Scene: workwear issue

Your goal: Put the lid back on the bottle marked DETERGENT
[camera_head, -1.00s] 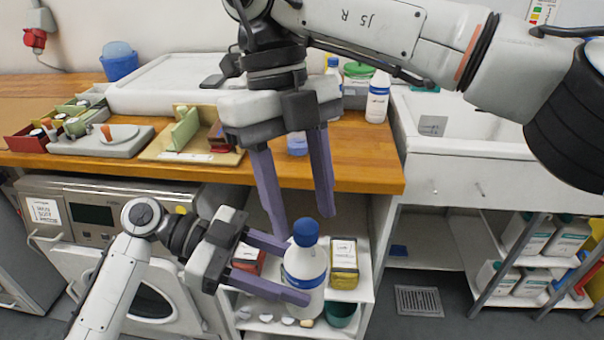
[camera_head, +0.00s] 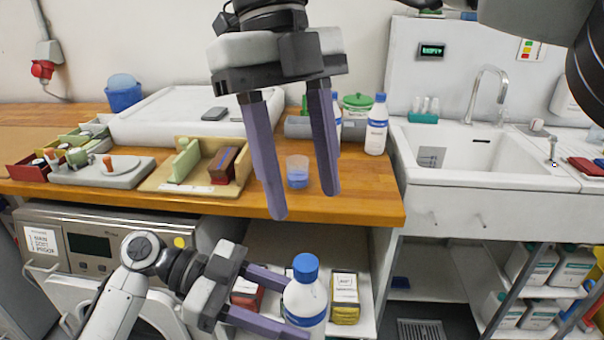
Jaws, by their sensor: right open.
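A white bottle (camera_head: 305,304) with a blue lid (camera_head: 305,267) on its top stands upright at the lower middle, in front of the shelf. Its lower part is cut off by the picture edge, and I cannot read its marking. My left gripper (camera_head: 300,309) has one finger across the front of the bottle and the other behind it, and looks shut on its body. My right gripper (camera_head: 304,204) is open and empty, fingers pointing down, above the blue lid and apart from it.
The sink (camera_head: 470,150) is at right. The shelf below holds a yellow box (camera_head: 345,300) and a red box (camera_head: 245,293).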

